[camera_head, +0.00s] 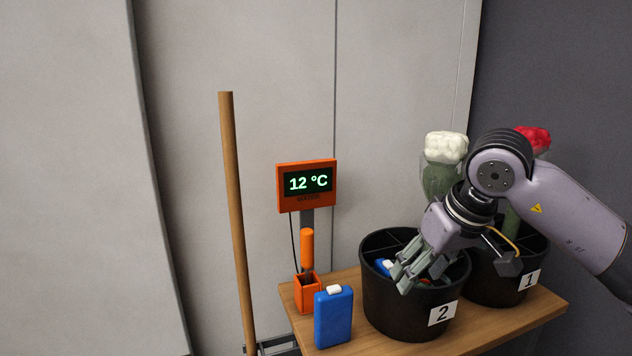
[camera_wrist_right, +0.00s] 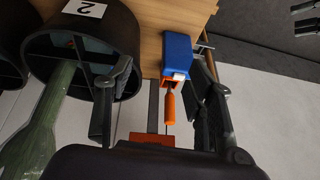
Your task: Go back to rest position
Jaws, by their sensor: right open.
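My right gripper (camera_head: 412,268) is open and empty, with its fingers pointing down in front of and above bucket 2 (camera_head: 385,312) in the head view. Its spread fingers also show in the right wrist view (camera_wrist_right: 157,105), with nothing between them in contact. A white tulip bunch (camera_head: 446,148) in a green wrap stands upright behind my right wrist; the wrist hides its lower end. A red tulip bunch (camera_head: 537,137) stands at bucket 1 (camera_head: 497,291), largely hidden by my arm. My left gripper does not show in the head view.
Both black divided buckets stand on a wooden table (camera_head: 535,312). A blue box (camera_head: 333,318) with a white top is at the front left. Behind it are an orange holder (camera_head: 307,294) with an orange-handled tool and a 12 °C display (camera_head: 306,187). A wooden pole (camera_head: 235,220) stands left.

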